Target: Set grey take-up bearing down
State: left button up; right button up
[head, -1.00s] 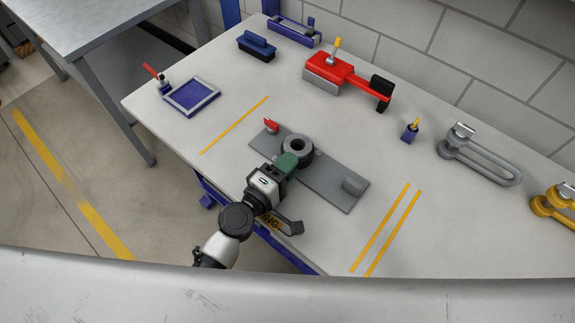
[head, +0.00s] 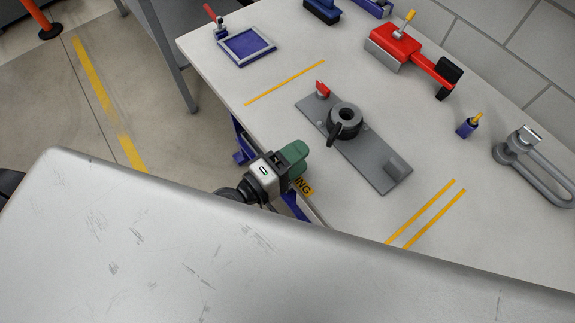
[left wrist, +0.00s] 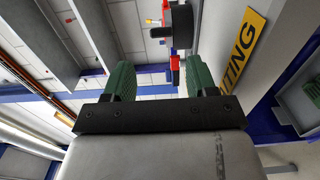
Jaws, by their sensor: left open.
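A dark round part (left wrist: 181,24) that looks like the bearing shows beyond the fingers there. My right gripper is not in view.
Bare bench lies left of the plate.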

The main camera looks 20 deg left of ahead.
pick_arm(q)
jog(key=v, duration=0.2)
jog(key=shift+s+a+b, duration=0.2)
jog(key=shift+s+b, duration=0.05)
jog(key=shift+b, duration=0.1)
dwell(0.4)
